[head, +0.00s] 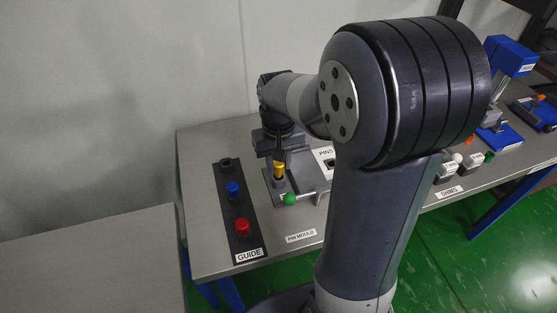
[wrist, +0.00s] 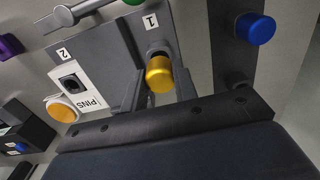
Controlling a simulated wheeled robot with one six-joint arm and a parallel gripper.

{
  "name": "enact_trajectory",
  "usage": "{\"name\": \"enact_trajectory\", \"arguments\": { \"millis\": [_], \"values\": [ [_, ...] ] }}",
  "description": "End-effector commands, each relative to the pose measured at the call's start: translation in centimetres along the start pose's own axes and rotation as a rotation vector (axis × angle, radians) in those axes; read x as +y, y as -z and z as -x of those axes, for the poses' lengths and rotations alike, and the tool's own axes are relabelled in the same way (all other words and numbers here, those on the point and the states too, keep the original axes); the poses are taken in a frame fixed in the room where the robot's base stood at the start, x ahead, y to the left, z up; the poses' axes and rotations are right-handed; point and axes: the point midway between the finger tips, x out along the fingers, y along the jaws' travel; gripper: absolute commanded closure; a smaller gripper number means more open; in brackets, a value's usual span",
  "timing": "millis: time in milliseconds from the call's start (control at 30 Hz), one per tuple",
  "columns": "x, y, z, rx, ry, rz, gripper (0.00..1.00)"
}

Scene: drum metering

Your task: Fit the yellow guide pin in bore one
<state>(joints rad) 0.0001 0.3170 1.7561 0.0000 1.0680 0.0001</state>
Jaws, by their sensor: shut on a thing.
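The yellow guide pin (head: 279,168) is upright between the fingers of my gripper (head: 278,152), at the left end of the grey pin fixture. In the wrist view the yellow pin (wrist: 160,74) shows its round head, with one finger of my gripper (wrist: 158,80) on each side, shut on it. The pin lies over or at bore one (wrist: 157,48), beside the label 1. The head hides part of the bore, and I cannot tell how deep the pin sits.
The dark guide rack (head: 225,190) holds a blue pin (head: 233,188) and a red pin (head: 242,226); its far black socket (head: 226,162) is empty. A green-knobbed lever (head: 289,199) is in front of the fixture. My arm hides the bench middle.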

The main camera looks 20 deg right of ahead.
Motion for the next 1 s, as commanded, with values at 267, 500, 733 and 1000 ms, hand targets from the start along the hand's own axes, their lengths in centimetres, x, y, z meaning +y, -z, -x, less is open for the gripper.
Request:
{"name": "enact_trajectory", "arguments": {
  "millis": [267,500,733,1000],
  "values": [
    [0.0,0.0,-0.8,0.000,0.000,0.000,1.00],
    [0.0,0.0,-1.4,-0.001,0.000,0.000,1.00],
    [0.0,0.0,-2.0,-0.001,0.000,0.000,1.00],
    [0.0,0.0,-2.3,0.000,0.000,0.000,0.66]
  ]
}}
